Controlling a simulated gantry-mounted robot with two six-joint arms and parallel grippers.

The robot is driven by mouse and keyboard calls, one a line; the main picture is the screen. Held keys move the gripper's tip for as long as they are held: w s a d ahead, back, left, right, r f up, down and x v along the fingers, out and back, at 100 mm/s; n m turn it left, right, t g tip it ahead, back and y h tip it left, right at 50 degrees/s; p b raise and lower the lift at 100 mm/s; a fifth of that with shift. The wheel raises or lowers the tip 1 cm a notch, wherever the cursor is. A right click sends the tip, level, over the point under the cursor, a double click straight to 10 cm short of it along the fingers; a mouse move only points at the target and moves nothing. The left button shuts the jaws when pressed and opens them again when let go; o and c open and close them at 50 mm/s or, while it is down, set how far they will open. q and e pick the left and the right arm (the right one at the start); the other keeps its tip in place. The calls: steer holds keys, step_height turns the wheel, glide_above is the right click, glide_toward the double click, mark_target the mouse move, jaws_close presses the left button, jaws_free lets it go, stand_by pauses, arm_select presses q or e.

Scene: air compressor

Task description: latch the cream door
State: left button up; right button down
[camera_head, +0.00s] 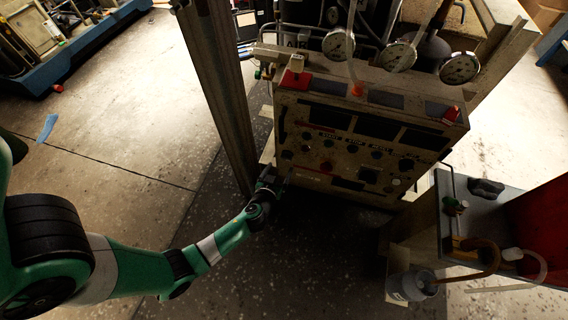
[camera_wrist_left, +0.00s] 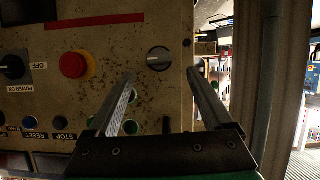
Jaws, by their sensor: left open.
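The cream door (camera_head: 320,152) is the front panel of the compressor cabinet, with rows of knobs and buttons. In the left wrist view the cream door (camera_wrist_left: 120,50) appears upside down and fills the left and middle. A grey-black turn knob (camera_wrist_left: 158,58) sits near its edge, its pale handle bar lying across the picture. My left gripper (camera_head: 274,180) is at the panel's lower left corner. In the wrist view the left gripper (camera_wrist_left: 160,72) is open and empty, its fingertips on either side of the knob, just short of it. I cannot tell whether the door is flush. My right gripper is out of view.
A red push button (camera_wrist_left: 74,65) and a black power switch (camera_wrist_left: 13,67) are beside the knob. An upright metal post (camera_head: 222,95) stands close left of the cabinet. Gauges (camera_head: 398,56) stand on top. A low grey unit (camera_head: 480,215) is at right.

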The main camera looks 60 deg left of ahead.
mark_target(285, 159)
arm_select(q)
steer(key=b+x, duration=0.1)
steer(key=x, duration=0.5)
steer(key=shift+w+b, duration=0.1)
steer(key=shift+b, duration=0.3)
jaws_close()
